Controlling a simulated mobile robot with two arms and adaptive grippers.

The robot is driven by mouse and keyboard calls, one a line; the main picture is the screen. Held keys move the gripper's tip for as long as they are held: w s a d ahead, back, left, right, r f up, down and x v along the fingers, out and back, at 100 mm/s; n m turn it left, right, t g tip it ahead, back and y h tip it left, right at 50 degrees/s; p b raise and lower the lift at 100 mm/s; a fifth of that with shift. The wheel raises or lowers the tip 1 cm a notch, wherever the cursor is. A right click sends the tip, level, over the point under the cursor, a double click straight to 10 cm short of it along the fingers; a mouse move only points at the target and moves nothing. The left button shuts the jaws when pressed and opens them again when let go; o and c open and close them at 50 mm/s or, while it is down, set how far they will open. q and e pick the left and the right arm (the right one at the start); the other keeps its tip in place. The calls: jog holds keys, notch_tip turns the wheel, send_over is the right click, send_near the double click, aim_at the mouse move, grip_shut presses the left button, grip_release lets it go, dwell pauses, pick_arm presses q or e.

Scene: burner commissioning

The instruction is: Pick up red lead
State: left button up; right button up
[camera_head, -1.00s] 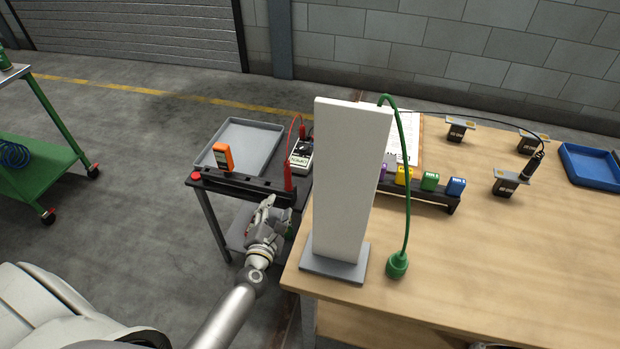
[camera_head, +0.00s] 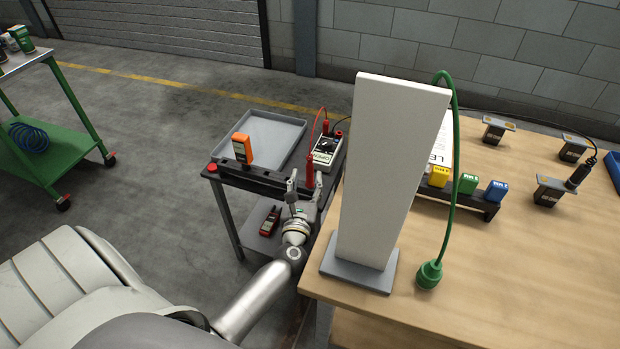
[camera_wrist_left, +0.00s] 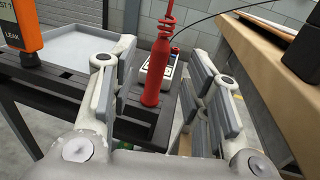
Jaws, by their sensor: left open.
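The red lead (camera_head: 309,171) stands upright in the dark rack at the front edge of the small black cart. Its coiled red cable runs up and over to a meter (camera_head: 326,149). In the left wrist view the red lead (camera_wrist_left: 157,75) shows between the fingers, beyond their tips, with space on both sides. My left gripper (camera_head: 302,184) is open and empty, just in front of the lead. In the left wrist view the open fingers (camera_wrist_left: 165,65) point at the lead. My right gripper is not in view.
An orange tester (camera_head: 243,150) stands in the rack beside a grey tray (camera_head: 277,134). A white panel (camera_head: 391,170) on a grey base stands on the wooden bench (camera_head: 530,270), close right of my left gripper. A red device (camera_head: 270,221) lies on the cart's lower shelf.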

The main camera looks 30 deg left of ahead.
aim_at(309, 168)
pick_arm(q)
jog(key=x, duration=0.6)
jog(key=shift+w+a, duration=0.1)
jog(key=shift+w, duration=0.15)
jog(key=shift+c, duration=0.3)
grip_shut()
